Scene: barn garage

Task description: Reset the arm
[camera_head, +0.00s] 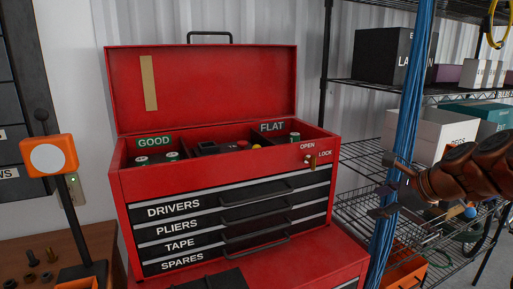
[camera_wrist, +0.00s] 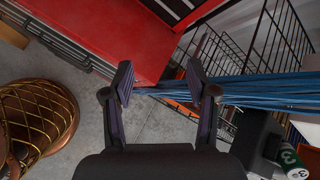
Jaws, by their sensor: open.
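My gripper (camera_wrist: 160,90) is open and empty in the wrist view. Its two dark fingers stand apart, with grey floor and a bundle of blue cables behind them. In the head view, my brown arm reaches in from the right edge, and the gripper (camera_head: 385,197) is at its left end, overlapping the blue cables (camera_head: 398,130). The gripper is to the right of the red toolbox (camera_head: 205,85) and apart from it.
The toolbox lid is up and its drawers look shut. Green-topped cells (camera_head: 142,160) sit in its top tray. Wire shelves (camera_head: 365,155) with boxes stand at the right. An orange device (camera_head: 48,158) on a stand is at the left. Bare floor (camera_wrist: 165,125) shows below the gripper.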

